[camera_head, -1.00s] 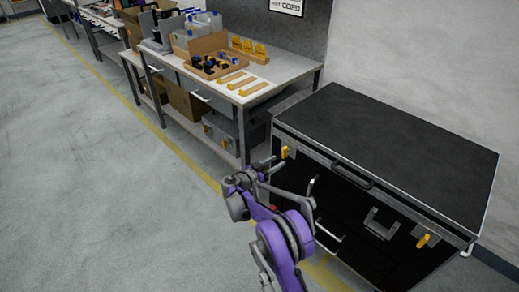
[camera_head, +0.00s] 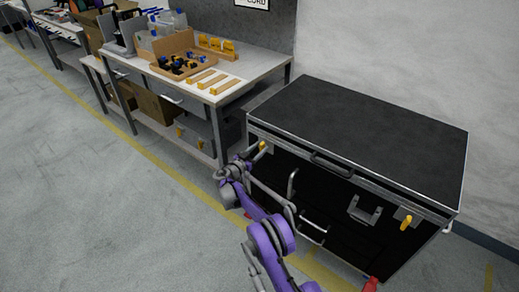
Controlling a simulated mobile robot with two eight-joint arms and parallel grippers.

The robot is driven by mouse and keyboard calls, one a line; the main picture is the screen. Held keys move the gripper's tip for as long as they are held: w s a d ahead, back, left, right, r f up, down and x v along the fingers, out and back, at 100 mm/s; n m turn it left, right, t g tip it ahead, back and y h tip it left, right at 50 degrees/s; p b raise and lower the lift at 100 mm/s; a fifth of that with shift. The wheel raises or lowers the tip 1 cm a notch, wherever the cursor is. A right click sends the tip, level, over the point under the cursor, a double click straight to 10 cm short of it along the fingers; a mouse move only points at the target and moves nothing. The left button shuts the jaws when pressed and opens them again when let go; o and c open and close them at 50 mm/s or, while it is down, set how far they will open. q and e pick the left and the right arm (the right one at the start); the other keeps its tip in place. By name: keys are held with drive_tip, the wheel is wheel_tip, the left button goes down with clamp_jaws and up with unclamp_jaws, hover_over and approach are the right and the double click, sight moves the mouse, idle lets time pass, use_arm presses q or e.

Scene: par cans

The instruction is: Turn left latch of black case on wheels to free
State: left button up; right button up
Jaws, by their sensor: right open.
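The black case on wheels (camera_head: 350,125) stands at the right against the wall. Its left latch (camera_head: 263,146) is a small yellow handle at the left end of the front face, just under the lid edge. A matching yellow right latch (camera_head: 405,222) sits on a metal plate at the front's right end. My right gripper (camera_head: 254,156), on the purple and grey arm, is at the left latch with its fingers open. The fingers partly overlap the latch area, and I cannot tell whether they touch it. My left gripper is out of view.
A workbench (camera_head: 262,62) with a cardboard tray (camera_head: 168,66) and yellow-brown blocks stands left of the case, close to my right gripper. A lid handle (camera_head: 330,164) and bracket (camera_head: 362,210) stick out of the case front. The grey floor (camera_head: 90,200) at left is clear.

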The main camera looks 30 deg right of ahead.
drive_tip(key=shift+d, duration=0.2)
clamp_jaws()
